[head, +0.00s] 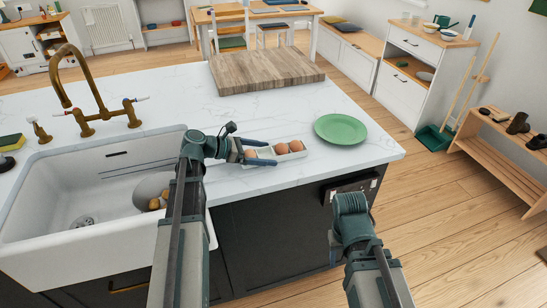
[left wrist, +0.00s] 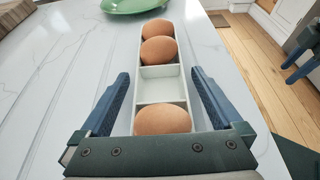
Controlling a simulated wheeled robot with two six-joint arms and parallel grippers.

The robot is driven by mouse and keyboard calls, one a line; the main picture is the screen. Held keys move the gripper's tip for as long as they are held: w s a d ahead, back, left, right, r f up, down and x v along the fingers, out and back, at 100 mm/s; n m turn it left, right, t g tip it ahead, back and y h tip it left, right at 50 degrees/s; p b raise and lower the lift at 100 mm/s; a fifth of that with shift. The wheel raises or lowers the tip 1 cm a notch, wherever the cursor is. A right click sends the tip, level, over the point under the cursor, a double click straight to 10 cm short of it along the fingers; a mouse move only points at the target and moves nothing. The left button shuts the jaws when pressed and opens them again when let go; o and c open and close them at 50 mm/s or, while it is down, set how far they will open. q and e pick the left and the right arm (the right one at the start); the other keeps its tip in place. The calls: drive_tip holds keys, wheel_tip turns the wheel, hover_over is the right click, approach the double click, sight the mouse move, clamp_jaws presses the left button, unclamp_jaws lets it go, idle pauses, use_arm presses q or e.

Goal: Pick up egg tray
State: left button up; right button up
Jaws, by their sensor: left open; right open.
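The egg tray (head: 266,152) is a narrow pale tray on the white counter, near its front edge. In the left wrist view the tray (left wrist: 160,91) holds three brown eggs, one (left wrist: 162,120) at the near end and two (left wrist: 158,50) at the far end, with empty compartments between. My left gripper (head: 262,152) is open at the tray's near end. In the left wrist view its blue fingers (left wrist: 159,74) stand on both sides of the tray, with gaps visible. My right gripper (head: 352,186) is open and empty, beyond the counter's front edge, right of the tray.
A green plate (head: 341,129) lies just right of the tray. A wooden board (head: 265,70) lies farther back. A white sink (head: 90,190) with a brass faucet (head: 97,100) is at the left. The counter (head: 210,115) between board and tray is clear.

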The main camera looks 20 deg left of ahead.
use_arm(q)
drive_tip(key=c, duration=1.4)
drive_tip(key=shift+r, duration=0.15)
use_arm(e)
drive_tip(key=shift+r, duration=0.1)
